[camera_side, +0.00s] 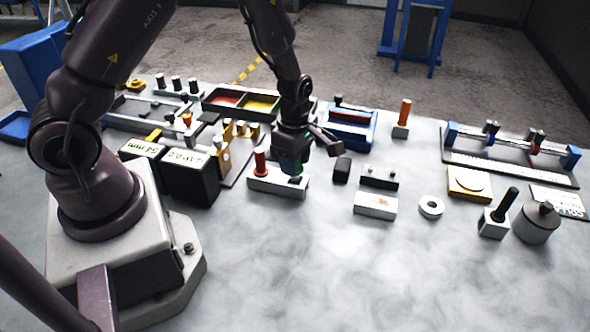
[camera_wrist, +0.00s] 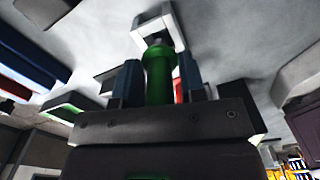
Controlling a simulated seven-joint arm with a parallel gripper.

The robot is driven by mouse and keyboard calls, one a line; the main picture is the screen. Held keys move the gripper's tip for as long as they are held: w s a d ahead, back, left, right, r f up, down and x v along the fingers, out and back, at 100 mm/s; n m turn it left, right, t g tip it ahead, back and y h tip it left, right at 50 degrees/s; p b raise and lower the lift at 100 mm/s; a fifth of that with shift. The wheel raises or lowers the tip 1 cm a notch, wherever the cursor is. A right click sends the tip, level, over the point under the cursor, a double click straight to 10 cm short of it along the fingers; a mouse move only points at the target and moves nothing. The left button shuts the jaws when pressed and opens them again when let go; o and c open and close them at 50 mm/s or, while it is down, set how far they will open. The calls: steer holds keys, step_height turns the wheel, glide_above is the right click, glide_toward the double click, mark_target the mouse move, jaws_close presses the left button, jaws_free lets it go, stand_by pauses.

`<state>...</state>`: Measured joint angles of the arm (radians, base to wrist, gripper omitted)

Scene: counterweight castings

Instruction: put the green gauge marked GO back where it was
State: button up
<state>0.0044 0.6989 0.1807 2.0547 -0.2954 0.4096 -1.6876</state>
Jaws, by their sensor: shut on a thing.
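My gripper (camera_side: 292,164) is low over the right end of a pale grey block (camera_side: 265,182). In the wrist view its two blue-grey fingers (camera_wrist: 159,80) are shut on the green gauge (camera_wrist: 157,72), one on each side. The gauge's far end points at the pale block (camera_wrist: 150,40); I cannot tell whether it has entered the block. In the side view the gripper hides most of the gauge. A red gauge (camera_side: 260,161) stands upright in the left end of the block and shows partly behind the right finger in the wrist view (camera_wrist: 178,88). The GO marking is not readable.
A small black block (camera_side: 342,170) stands just right of the gripper. A blue tray (camera_side: 352,128) and a red-and-yellow bin (camera_side: 243,104) lie behind. Black display boxes (camera_side: 190,175) stand to the left. The front table is clear.

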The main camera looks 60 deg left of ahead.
steer(key=shift+f, duration=1.25)
steer(key=shift+f, duration=0.2)
steer(key=o, duration=0.9)
steer(key=shift+c, duration=0.2)
